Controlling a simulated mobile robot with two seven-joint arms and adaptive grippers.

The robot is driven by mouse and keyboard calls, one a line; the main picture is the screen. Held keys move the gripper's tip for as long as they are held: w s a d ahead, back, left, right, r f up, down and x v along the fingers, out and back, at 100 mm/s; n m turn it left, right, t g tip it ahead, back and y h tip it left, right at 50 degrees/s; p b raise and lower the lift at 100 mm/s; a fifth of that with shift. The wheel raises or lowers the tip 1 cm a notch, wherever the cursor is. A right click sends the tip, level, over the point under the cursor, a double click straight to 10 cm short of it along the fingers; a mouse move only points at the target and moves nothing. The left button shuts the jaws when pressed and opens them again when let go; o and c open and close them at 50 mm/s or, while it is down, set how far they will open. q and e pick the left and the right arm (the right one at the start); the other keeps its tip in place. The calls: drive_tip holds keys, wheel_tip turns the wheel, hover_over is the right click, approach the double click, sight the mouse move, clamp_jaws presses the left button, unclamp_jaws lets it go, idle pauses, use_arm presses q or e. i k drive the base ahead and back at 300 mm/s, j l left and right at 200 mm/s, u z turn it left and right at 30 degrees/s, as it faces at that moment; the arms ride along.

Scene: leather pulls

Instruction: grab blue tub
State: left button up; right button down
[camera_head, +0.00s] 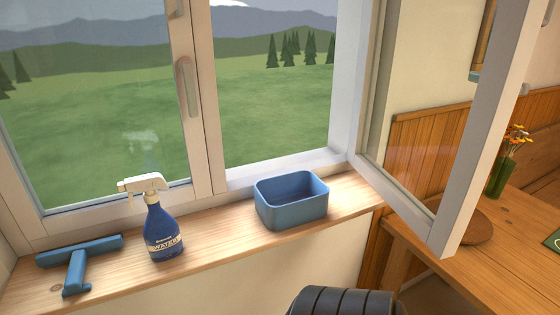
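The blue tub (292,208) stands upright on the wooden window sill, right of the middle of the head view. It is a rounded rectangular box, open at the top, and looks empty inside. It sits in front of the open part of the window. Neither of my grippers can be made out in this view.
A blue spray bottle (163,232) with a white head stands left of the tub on the sill (222,243). A blue squeegee (80,262) lies farther left. The opened window sash (447,218) juts out at right, over a wooden table (500,265).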

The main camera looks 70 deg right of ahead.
sight(288, 201)
drive_tip(key=z, duration=2.25)
